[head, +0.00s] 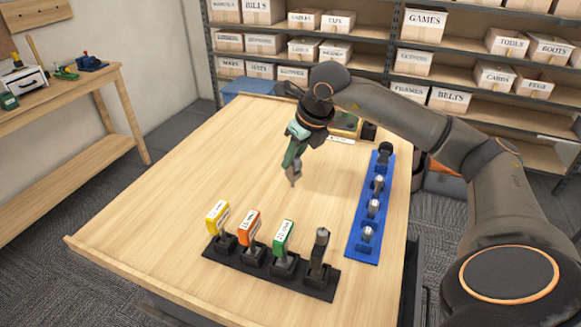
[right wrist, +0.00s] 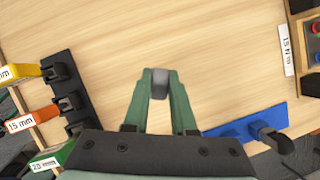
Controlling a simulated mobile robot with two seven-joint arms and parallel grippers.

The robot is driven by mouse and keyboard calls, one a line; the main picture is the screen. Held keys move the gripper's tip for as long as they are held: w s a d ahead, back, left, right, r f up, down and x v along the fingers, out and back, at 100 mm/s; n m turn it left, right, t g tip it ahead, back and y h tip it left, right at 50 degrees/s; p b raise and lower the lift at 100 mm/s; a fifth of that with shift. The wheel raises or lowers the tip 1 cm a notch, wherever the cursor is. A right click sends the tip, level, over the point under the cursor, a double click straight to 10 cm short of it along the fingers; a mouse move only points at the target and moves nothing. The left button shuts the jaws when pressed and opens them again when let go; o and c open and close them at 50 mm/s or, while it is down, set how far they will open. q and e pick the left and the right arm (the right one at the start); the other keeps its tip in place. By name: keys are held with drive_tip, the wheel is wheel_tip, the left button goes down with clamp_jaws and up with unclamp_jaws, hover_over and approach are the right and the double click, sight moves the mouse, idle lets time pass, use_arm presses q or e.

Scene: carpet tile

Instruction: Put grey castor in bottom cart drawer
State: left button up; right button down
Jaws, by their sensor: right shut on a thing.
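My right gripper (head: 292,160) is above the middle of the wooden top, pointing down. Its green fingers (right wrist: 160,98) are shut on a small grey piece, which looks like the grey castor (right wrist: 160,84); it also shows at the fingertips in the head view (head: 296,178). The piece is held clear of the top. The bottom cart drawer is not visible in either view. My left gripper is not in view.
A black rack (head: 250,268) holds yellow, orange and green labelled pieces and a grey one. A blue rack (head: 358,247) holds several metal-tipped pieces. A box (head: 345,127) stands at the far edge. The left of the wooden top (head: 180,180) is clear. Shelves stand behind.

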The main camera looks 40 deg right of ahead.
sight(291, 169)
drive_tip(key=shift+w+a+f+p, duration=0.1)
drive_tip(key=shift+w+f+p, duration=0.1)
drive_tip(key=shift+f, duration=0.75)
drive_tip(key=shift+w+a+f+p, duration=0.1)
drive_tip(key=shift+f+p, duration=0.05)
drive_tip(key=shift+f, duration=0.8)
drive_tip(key=shift+f, duration=0.2)
drive_tip(key=c, duration=0.7)
unclamp_jaws()
drive_tip(key=shift+c, duration=0.2)
drive_tip(key=v, duration=1.2)
drive_tip(key=shift+r+b, duration=0.25)
drive_tip(key=shift+b, duration=0.15)
